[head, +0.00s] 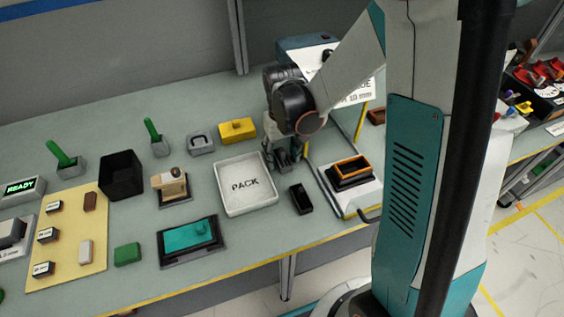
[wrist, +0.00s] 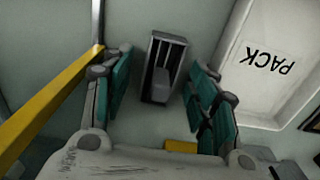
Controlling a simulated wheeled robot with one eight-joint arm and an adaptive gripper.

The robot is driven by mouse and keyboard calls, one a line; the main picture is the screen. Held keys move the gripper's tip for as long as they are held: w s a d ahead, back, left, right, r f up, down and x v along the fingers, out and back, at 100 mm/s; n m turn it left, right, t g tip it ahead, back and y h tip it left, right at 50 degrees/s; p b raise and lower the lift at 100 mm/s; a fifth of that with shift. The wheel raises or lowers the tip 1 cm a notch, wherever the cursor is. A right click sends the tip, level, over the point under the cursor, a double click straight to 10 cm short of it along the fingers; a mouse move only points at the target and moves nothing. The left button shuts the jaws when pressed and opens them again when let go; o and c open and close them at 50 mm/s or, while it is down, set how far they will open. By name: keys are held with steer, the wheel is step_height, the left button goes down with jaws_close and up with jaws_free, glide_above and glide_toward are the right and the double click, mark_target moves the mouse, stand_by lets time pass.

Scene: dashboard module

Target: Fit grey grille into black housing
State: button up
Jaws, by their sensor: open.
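A dark, slatted rectangular piece with a light grey tab, which looks like the grille (wrist: 167,50), lies on the bench between my gripper's fingers in the wrist view. In the head view it is the small dark piece (head: 301,199) right of the white tray. My gripper (head: 287,162) is open, pointing down, and empty; its teal finger pads (wrist: 163,82) stand apart on either side of the piece, not visibly touching it. A black box with an orange rim, apparently the housing (head: 350,182), sits on a white plate to the right.
The white PACK tray (head: 246,184) is close beside the gripper. A yellow-posted frame (head: 361,120) stands by the white plate (head: 340,203). A yellow block (head: 238,130), a black bin (head: 121,175) and a teal part (head: 188,237) lie further left. The bench front edge is below.

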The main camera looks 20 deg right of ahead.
steer(key=shift+f, duration=0.35)
steer(key=shift+r, duration=0.1)
steer(key=c, duration=1.1)
steer(key=shift+o, duration=0.2)
